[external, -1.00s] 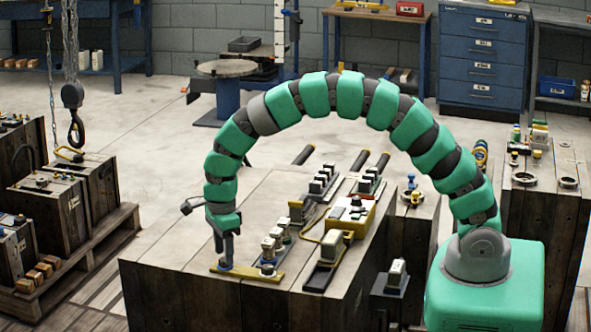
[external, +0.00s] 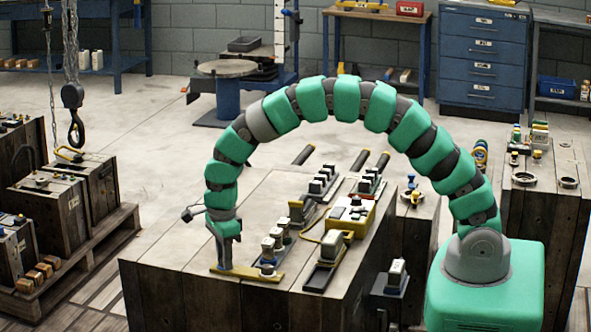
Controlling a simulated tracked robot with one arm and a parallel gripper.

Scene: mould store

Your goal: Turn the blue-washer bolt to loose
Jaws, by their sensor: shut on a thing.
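My gripper (external: 225,264) points straight down at the left part of a yellow clamp bar (external: 262,276) on the front of the wooden block's top. Its jaws are shut on the bolt there, which they hide almost wholly. The blue of its washer cannot be made out now. A second bolt, with a dark base (external: 267,268), stands on the bar to the right of my gripper. The bolt's turn position cannot be read at this size.
White-capped switches (external: 276,240) stand close right of my gripper. A yellow box (external: 350,216) and a black-based unit (external: 325,265) sit further right. The block top (external: 250,195) behind the gripper is clear. A chain hook (external: 75,130) hangs at the left.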

